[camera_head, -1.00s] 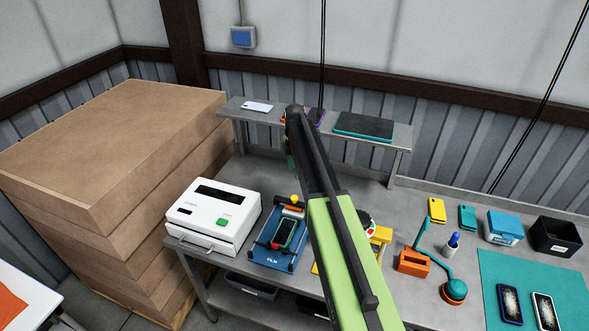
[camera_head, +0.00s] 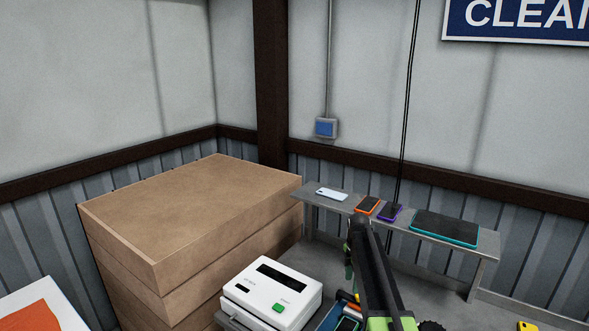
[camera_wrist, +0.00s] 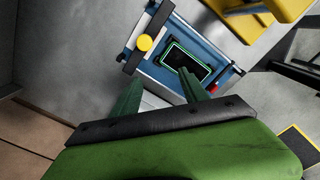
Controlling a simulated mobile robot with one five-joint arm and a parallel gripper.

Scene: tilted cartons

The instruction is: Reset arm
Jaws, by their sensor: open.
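My green and black arm shows at the lower middle of the head view. In the wrist view my gripper (camera_wrist: 160,92) is open, with its two green fingers apart and nothing between them. Beyond the fingertips is a blue fixture (camera_wrist: 180,50) with a yellow knob (camera_wrist: 145,43). A dark phone with a green edge (camera_wrist: 187,62) lies in the fixture. In the head view only a part of this phone (camera_head: 347,325) shows at the bottom edge.
A white machine (camera_head: 270,293) stands on the bench beside a stack of brown cartons (camera_head: 195,215). A raised shelf (camera_head: 330,203) behind holds several phones and a tablet (camera_head: 445,228). A yellow block (camera_wrist: 285,8) is near the fixture.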

